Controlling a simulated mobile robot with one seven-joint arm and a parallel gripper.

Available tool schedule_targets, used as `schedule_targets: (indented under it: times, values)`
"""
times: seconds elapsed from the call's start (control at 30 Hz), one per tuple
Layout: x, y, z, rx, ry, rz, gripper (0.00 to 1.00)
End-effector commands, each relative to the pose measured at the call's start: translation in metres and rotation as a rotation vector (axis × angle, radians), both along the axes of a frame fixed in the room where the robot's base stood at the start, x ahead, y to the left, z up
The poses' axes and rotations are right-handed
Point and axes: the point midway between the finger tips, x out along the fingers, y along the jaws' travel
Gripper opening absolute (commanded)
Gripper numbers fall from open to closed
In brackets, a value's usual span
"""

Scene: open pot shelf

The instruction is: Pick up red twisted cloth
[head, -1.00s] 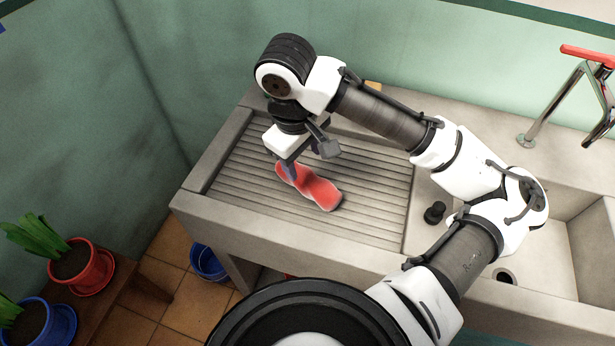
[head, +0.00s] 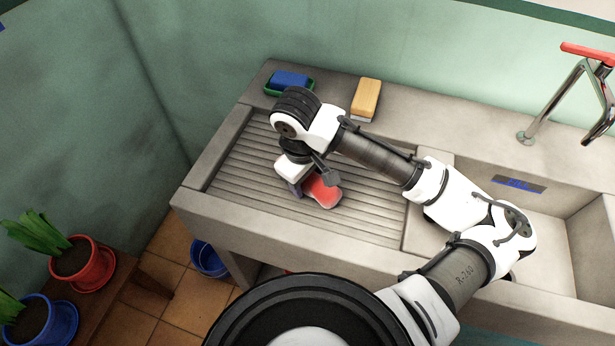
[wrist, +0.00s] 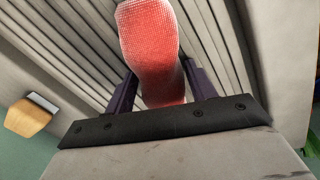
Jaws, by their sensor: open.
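The red twisted cloth (head: 322,192) lies on the ribbed drainboard of the stone sink. In the head view its left end is hidden behind my gripper (head: 300,190). In the wrist view the cloth (wrist: 149,50) runs between the two dark fingers of my gripper (wrist: 160,92), which stand apart on either side of it. The fingers are open and low over the drainboard. I cannot tell whether either finger touches the cloth.
A blue sponge in a green dish (head: 290,82) and a wooden brush (head: 366,98) stand on the back ledge. The sink basin and tap (head: 560,100) are at the right. The drainboard (head: 240,170) is clear left of the cloth.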

Motion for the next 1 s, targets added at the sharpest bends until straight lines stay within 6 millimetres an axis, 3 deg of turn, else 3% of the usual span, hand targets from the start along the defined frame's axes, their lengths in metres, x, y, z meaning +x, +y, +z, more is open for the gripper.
schedule_targets:
  times: [0.03,0.27,0.67,0.87,1.0]
  values:
    - [0.000,0.000,0.000,0.000,0.000,0.000,0.53]
    - [0.000,0.000,0.000,0.000,0.000,0.000,0.23]
    - [0.001,0.000,0.008,-0.001,-0.002,0.000,0.22]
    - [0.001,0.001,0.042,0.000,-0.005,0.001,0.22]
    - [0.001,0.000,0.087,-0.007,-0.008,0.001,0.22]
